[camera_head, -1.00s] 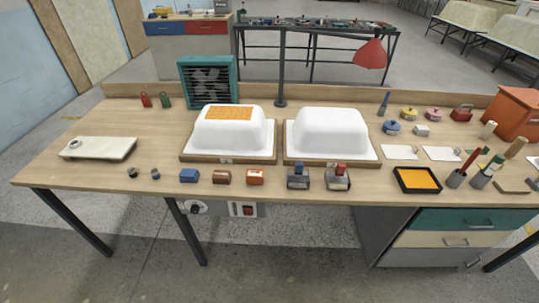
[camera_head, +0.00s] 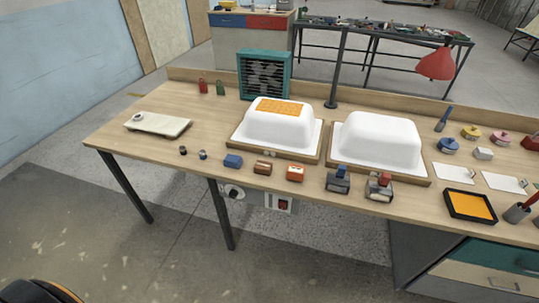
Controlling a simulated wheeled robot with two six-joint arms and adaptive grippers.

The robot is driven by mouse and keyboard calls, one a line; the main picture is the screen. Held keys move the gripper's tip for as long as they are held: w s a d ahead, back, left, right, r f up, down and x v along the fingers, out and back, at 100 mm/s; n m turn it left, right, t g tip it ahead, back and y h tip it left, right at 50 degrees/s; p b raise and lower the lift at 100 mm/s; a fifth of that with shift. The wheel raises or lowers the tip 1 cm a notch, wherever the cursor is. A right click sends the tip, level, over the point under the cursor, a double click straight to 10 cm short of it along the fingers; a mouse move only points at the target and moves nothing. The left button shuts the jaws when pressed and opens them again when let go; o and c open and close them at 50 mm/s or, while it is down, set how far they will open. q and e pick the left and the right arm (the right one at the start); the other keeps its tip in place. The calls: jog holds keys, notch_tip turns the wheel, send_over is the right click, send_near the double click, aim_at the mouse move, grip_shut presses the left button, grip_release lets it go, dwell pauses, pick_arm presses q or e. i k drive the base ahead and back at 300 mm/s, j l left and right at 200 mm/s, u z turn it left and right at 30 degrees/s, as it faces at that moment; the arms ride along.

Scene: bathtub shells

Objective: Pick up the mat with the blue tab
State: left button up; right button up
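Two white sheets, a left one (camera_head: 452,173) and a right one (camera_head: 505,183), lie flat at the right of the workbench and may be the mats. I cannot make out a blue tab on either; the marks on them are too small to tell. An orange patch (camera_head: 282,107) lies on top of the left white tub shell (camera_head: 270,132). Neither of my grippers is in view.
The right white shell (camera_head: 378,140) stands on the workbench (camera_head: 125,152). A black tray (camera_head: 470,206) with orange inside, rollers (camera_head: 338,182), small blocks and a teal fan (camera_head: 264,75) also stand there. A red lamp (camera_head: 436,64) hangs behind. Floor in front is clear.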

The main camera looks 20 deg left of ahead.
aim_at(495, 181)
jog(key=i+j+z, duration=0.1)
jog(key=z, duration=0.25)
jog(key=j+z, duration=0.15)
jog(key=z, duration=0.25)
jog(key=i, duration=0.05)
